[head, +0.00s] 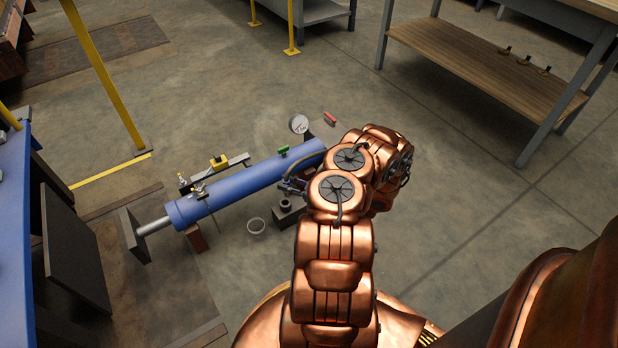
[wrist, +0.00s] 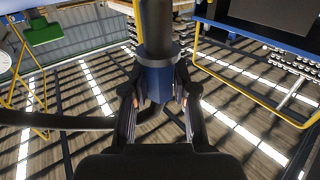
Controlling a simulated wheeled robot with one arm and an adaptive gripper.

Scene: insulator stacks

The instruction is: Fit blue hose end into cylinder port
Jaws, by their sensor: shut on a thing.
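My gripper (wrist: 158,100) is shut on the blue hose end (wrist: 158,82) in the wrist view, with one finger on each side. A dark round piece (wrist: 156,28) continues above the blue collar. In the head view my gripper (head: 291,186) is small and partly hidden, close to the near side of the cylinder. I cannot tell whether the hose end touches a port.
A green handle (head: 283,151) sits on the cylinder; a green piece (wrist: 45,33) shows in the wrist view. A gauge (head: 299,124) and a red item (head: 330,118) are behind. A wooden-shelf bench (head: 480,65) stands back right.

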